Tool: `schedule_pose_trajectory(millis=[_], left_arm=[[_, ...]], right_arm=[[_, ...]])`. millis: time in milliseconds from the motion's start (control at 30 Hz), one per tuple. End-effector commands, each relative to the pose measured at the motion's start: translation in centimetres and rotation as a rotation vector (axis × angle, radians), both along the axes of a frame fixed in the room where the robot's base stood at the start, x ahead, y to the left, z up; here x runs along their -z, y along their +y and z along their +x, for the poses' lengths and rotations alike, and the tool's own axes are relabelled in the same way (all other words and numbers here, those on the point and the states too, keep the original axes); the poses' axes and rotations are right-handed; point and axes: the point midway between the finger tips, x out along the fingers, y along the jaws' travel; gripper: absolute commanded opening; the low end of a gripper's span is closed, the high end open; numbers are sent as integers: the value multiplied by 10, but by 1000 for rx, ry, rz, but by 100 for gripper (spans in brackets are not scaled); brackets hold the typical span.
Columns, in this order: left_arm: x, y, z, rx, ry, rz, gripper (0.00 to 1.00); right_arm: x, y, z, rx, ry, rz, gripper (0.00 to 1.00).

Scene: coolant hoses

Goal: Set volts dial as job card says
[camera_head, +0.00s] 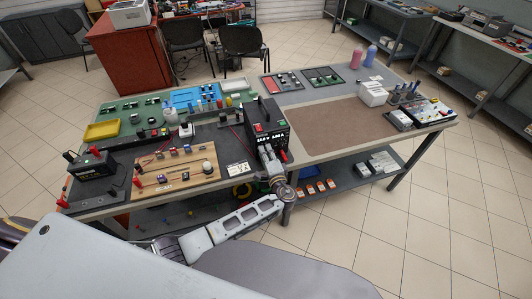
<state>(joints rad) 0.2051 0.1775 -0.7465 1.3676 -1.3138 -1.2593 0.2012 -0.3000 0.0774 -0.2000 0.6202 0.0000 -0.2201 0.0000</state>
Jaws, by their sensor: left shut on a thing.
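A black power supply box (252,112) with a red switch and white lettering on its front stands near the middle of the table. My left gripper (267,153) is at the lower front of this box, shut, with its fingers against the panel. The volts dial itself is hidden behind the fingers, so its setting cannot be read. A small white card (238,168) with dark marks lies left of the box; its text is too small to read. My right gripper is out of view.
A wooden board (172,179) with small parts and a black battery-like unit (93,170) lie to the left. A red plug or terminal (283,156) is close to my left gripper. A brown mat (335,128) to the right is mostly clear. A white box (373,94) stands beyond it.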

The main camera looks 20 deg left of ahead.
Motion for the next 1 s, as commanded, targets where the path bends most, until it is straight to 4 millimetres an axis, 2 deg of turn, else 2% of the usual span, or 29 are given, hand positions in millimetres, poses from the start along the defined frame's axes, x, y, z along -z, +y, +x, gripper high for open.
schedule_pose_trajectory(millis=[333,367,533,1000], left_arm=[[1,0,0,0,2,1,0],[1,0,0,0,2,1,20],[1,0,0,0,2,1,40],[0,-3,-4,1,1,0,40]], right_arm=[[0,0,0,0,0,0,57],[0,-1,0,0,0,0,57],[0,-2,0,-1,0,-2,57],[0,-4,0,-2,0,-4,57]])
